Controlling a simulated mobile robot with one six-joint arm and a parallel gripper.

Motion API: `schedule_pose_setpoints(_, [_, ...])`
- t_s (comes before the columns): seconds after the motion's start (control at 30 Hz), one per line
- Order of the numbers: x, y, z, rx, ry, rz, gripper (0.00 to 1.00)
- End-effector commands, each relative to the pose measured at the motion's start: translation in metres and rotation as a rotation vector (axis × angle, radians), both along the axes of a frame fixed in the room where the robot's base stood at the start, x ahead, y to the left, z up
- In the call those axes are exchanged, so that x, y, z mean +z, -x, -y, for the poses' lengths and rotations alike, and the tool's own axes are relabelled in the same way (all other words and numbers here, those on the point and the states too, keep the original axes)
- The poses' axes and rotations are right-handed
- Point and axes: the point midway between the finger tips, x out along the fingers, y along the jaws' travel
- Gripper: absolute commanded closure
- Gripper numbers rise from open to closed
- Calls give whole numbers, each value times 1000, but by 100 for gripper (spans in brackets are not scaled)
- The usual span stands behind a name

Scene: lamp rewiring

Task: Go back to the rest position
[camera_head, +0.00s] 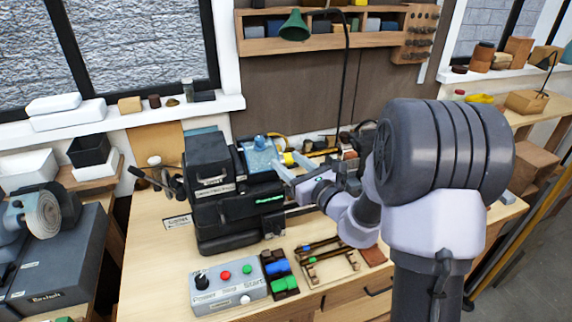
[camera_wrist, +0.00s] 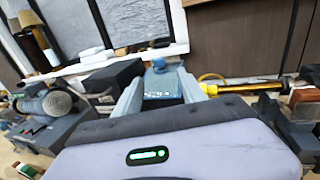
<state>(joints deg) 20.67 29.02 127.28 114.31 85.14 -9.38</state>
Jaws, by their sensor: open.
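My gripper (camera_head: 286,174) is open beside the black bench machine (camera_head: 225,180). Its fingers reach left toward a blue part (camera_head: 259,152) on the machine's right side. In the wrist view my gripper's two fingers (camera_wrist: 158,98) stand apart, with the blue part (camera_wrist: 158,80) showing between and beyond them. I cannot tell whether the fingers touch it. My arm comes in from the right and hides part of the bench behind it.
A grey control box (camera_head: 230,286) with buttons stands at the bench front, next to a dark tray with blue and green pieces (camera_head: 279,272). A tool rack (camera_head: 328,262) lies right of it. A green lamp (camera_head: 295,27) hangs above. A grey machine (camera_head: 50,255) stands left.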

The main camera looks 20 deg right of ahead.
Motion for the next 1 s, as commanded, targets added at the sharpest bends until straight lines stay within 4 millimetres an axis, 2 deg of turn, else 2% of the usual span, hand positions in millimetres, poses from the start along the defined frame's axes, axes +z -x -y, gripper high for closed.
schedule_pose_setpoints(0.17, [0, 0, 0, 0, 0, 0, 52])
schedule_pose_setpoints(0.23, [2, 3, -8, 26, 16, 4, 52])
schedule_pose_setpoints(0.27, [4, 6, -17, 56, 35, 8, 52])
schedule_pose_setpoints(0.33, [11, 25, -57, 190, 123, 25, 52])
schedule_pose_setpoints(0.37, [13, 39, -80, 271, 182, 35, 52])
schedule_pose_setpoints(0.4, [14, 64, -112, 393, 284, 50, 52])
schedule_pose_setpoints(0.43, [12, 87, -135, 490, 372, 63, 52])
schedule_pose_setpoints(0.47, [6, 113, -156, 585, 469, 76, 52])
schedule_pose_setpoints(0.5, [-5, 149, -177, 709, 614, 95, 52])
schedule_pose_setpoints(0.57, [-31, 206, -195, 886, 866, 127, 52])
schedule_pose_setpoints(0.6, [-52, 242, -196, 990, 1056, 152, 52])
schedule_pose_setpoints(0.63, [-68, 266, -191, 1057, 1208, 171, 52])
schedule_pose_setpoints(0.7, [-101, 308, -165, 1167, 1556, 210, 52])
schedule_pose_setpoints(0.73, [-110, 318, -152, 1193, 1690, 222, 52])
schedule_pose_setpoints(0.8, [-121, 332, -124, 1221, 1941, 244, 52])
schedule_pose_setpoints(0.87, [-124, 338, -106, 1226, 2088, 252, 52])
schedule_pose_setpoints(1.0, [-121, 341, -91, 1225, 2213, 254, 52])
